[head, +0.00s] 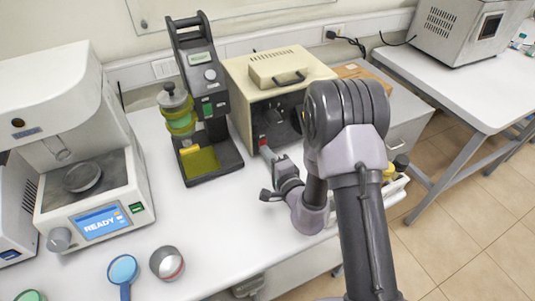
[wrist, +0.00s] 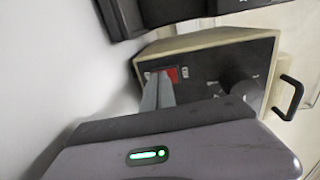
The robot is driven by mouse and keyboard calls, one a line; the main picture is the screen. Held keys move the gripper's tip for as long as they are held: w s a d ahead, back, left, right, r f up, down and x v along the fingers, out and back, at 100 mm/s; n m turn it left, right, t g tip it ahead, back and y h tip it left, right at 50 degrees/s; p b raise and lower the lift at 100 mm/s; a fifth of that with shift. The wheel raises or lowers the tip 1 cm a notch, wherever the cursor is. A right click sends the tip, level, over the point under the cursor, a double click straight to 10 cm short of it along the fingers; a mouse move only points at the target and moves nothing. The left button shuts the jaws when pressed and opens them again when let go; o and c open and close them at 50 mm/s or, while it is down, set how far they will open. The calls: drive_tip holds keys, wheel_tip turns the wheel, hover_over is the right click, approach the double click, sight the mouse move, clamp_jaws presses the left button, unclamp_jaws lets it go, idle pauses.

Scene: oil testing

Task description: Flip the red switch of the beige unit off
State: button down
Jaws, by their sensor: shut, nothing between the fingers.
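The beige unit (head: 285,62) stands at the back of the white table, with a dark front panel and a black handle on top. In the wrist view the unit (wrist: 205,40) appears turned on its side. Its red switch (wrist: 173,73) sits on the dark panel near a round black knob (wrist: 238,88). My gripper (head: 266,151) is shut and empty in front of the panel's lower left. In the wrist view my gripper's fingertips (wrist: 157,79) are right at the switch and partly cover it. I cannot tell whether they touch it or which way the switch is set.
A dark grey tester (head: 208,85) with a green-yellow vessel stands just left of the unit. A white instrument (head: 100,215) reading READY is at the left. A metal cup (head: 167,263) and a blue-topped item (head: 123,269) are near the front edge.

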drive_tip(key=f+b, duration=0.1)
drive_tip(key=b, duration=0.2)
drive_tip(key=shift+w+t, duration=0.15)
drive_tip(key=shift+t, duration=0.15)
drive_tip(key=b, duration=0.2)
drive_tip(key=shift+b, duration=0.35)
drive_tip(key=shift+r, duration=0.3)
